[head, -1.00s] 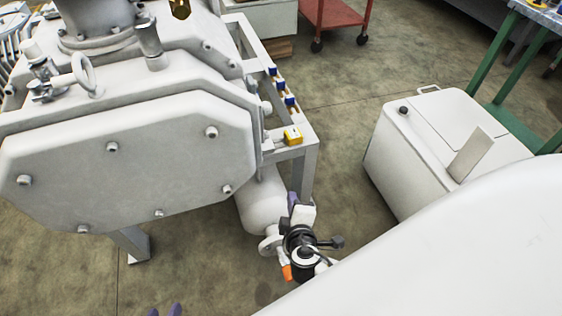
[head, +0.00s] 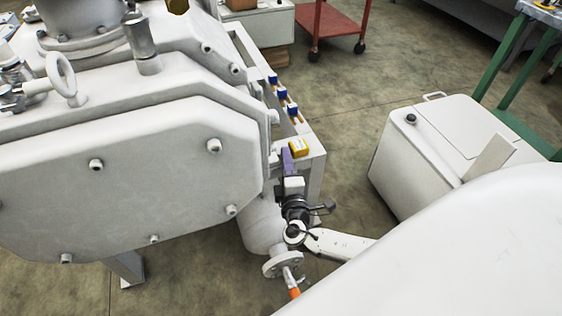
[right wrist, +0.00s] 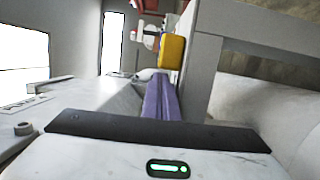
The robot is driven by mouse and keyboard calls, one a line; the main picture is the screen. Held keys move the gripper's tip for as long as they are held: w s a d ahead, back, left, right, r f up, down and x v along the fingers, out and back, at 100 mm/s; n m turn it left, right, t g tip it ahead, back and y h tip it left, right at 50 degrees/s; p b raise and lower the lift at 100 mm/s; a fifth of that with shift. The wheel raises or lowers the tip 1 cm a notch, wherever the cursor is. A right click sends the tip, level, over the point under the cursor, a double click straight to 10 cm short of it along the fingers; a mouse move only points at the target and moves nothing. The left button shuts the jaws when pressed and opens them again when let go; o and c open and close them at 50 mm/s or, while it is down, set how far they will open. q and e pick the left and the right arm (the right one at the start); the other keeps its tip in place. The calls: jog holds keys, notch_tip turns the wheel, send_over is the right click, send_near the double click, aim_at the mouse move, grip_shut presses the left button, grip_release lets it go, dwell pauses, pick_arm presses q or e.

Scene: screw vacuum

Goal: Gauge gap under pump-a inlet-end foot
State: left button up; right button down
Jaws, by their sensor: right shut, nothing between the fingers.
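The pump (head: 130,165) is a large pale housing with a bolted end plate, mounted on a grey frame (head: 313,165). A small yellow block (head: 299,149) sits on the frame's near corner, beside the pump's lower edge. It also shows in the right wrist view (right wrist: 172,52), just beyond my fingertips. My right gripper (head: 287,158) has purple fingers, shut and empty, pointing up beside the pump's corner near the block. In the right wrist view its fingers (right wrist: 158,82) lie together. The foot and any gap under it cannot be made out clearly. My left gripper is out of view.
Several blue pieces (head: 282,94) line the frame rail. A pipe with a flange and an orange-tipped valve handle (head: 293,292) stands below the pump corner. A white cabinet (head: 440,150) is at right, a red cart (head: 335,22) behind. Floor between them is clear.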

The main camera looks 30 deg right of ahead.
aim_at(299, 148)
jog(key=shift+w+d, duration=0.15)
jog(key=shift+w, duration=0.05)
jog(key=shift+s, duration=0.1)
jog(key=shift+s+d+f+b, duration=0.1)
jog(key=shift+s+d+b, duration=0.1)
jog(key=shift+d+b, duration=0.5)
jog(key=shift+d, duration=0.3)
